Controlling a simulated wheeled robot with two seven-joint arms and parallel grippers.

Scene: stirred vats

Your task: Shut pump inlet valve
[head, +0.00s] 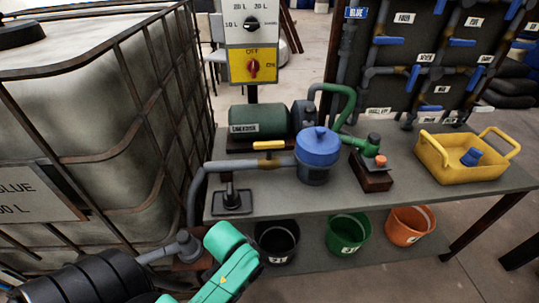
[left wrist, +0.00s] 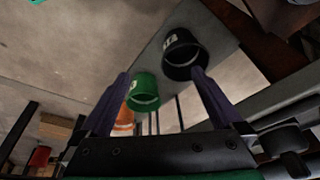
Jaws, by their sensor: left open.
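A yellow valve handle (head: 269,146) sits on the grey pipe (head: 228,166) between the tank side and the blue-lidded pot (head: 318,150). The handle lies roughly along the pipe. A dark green pump motor (head: 258,118) stands behind it on the bench. My left gripper (left wrist: 160,74) is open and empty in the left wrist view, with its two dark fingers spread. Buckets show beyond and between the fingers. The valve is not visible in the left wrist view.
The grey bench (head: 400,190) carries a yellow tray (head: 460,172) and a small green-topped unit (head: 374,165). Black (head: 277,240), green (head: 347,234) and orange (head: 410,225) buckets stand below. A caged tank (head: 90,120) closes the left side. A switch box (head: 253,66) stands behind.

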